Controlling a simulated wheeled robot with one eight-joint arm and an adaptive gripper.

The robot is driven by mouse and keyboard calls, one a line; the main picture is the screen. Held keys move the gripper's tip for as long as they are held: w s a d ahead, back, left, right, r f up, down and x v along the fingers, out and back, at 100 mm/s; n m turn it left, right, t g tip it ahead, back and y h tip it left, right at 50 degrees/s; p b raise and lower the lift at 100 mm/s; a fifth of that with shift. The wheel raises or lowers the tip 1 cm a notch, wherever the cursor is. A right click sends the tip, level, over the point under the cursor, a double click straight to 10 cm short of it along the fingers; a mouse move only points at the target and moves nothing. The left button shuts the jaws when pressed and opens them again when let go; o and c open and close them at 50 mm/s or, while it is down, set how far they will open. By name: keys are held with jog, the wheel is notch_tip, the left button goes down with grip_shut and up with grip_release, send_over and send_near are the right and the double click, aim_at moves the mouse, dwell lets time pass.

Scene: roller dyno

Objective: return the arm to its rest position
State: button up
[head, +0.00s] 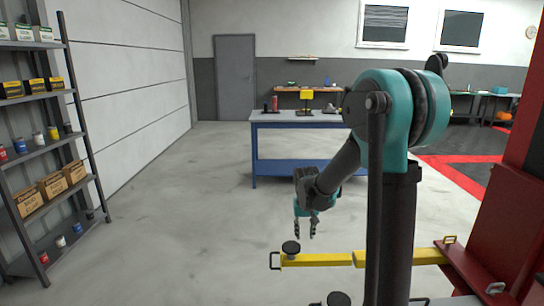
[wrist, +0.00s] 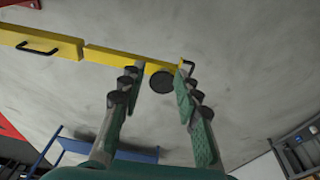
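My gripper (head: 306,230) hangs from my teal and dark arm, pointing down above the grey floor, just behind the free end of a yellow lift arm (head: 317,260). In the wrist view my gripper (wrist: 155,88) has its two fingers spread apart with nothing held between them. The yellow lift arm (wrist: 105,54) crosses that view beyond the fingertips. Its round dark pad (wrist: 162,82) shows between the fingertips, apart from them as far as I can tell.
A red lift post (head: 500,210) stands at the right. A blue workbench (head: 262,165) stands behind my arm. A shelf rack (head: 75,110) with boxes and cans lines the left wall. The floor (head: 180,220) between rack and arm is clear.

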jog(key=s+d+f+t, duration=0.1)
jog(key=s+d, duration=0.2)
jog(key=s, duration=0.9)
jog(key=s+d+t, duration=0.1)
jog(key=s+d, duration=0.3)
jog(key=s, duration=0.7)
jog(key=shift+s+f+y, duration=0.3)
jog(key=shift+s+f, duration=0.05)
jog(key=shift+f, duration=0.05)
